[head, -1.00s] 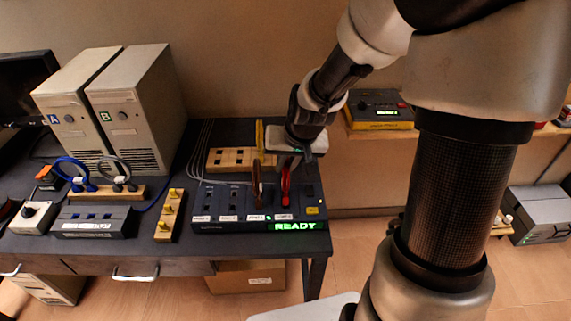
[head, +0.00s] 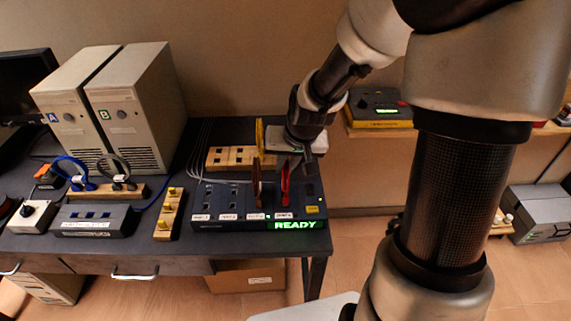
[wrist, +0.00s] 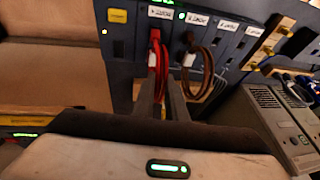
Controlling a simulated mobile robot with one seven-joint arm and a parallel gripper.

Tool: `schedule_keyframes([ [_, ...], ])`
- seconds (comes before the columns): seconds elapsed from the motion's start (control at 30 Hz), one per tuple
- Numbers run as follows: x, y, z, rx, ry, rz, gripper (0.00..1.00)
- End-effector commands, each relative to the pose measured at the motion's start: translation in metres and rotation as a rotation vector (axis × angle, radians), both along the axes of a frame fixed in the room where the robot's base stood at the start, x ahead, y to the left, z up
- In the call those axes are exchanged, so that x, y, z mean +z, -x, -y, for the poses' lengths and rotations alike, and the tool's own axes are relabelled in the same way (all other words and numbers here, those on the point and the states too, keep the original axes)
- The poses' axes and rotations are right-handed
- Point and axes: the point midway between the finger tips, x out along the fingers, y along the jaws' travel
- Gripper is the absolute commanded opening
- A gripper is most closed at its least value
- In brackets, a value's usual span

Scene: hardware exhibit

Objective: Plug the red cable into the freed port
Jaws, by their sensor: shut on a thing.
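The red cable (head: 286,184) stands upright as a narrow loop at the fourth labelled slot of the dark blue port box (head: 208,224). Its plug end meets the box face; I cannot tell how deep it sits. In the wrist view the red cable (wrist: 156,52) runs down between my fingers. My gripper (wrist: 162,92) is shut on it; in the head view my gripper (head: 297,160) is over the box's right part. A brown cable (head: 256,184) stands at the neighbouring slot on the left. The two leftmost slots look empty.
The box's front display (head: 295,225) reads READY in green. A yellow label (head: 312,209) is at its right end. A wooden slotted block (head: 228,157) with a yellow upright piece (head: 259,136) stands behind. A wooden peg strip (head: 168,214) stands left.

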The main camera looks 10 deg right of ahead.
Motion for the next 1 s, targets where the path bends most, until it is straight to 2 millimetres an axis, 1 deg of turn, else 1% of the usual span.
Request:
schedule_keyframes([
  [0.33,-0.0054,0.0000,-0.0001,0.000,0.000,0.000,0.00],
  [0.77,-0.0056,0.0000,0.0001,0.000,0.000,0.000,0.00],
  [0.8,-0.0056,0.0000,0.0001,0.000,0.000,0.000,0.14],
  [0.87,-0.0056,0.0000,0.0001,0.000,0.000,0.000,0.24],
  [0.9,-0.0057,0.0000,0.0001,0.000,0.000,0.000,0.30],
  [0.93,-0.0057,0.0000,0.0001,0.000,0.000,0.000,0.34],
  [1.0,-0.0057,0.0000,0.0001,0.000,0.000,0.000,0.34],
])
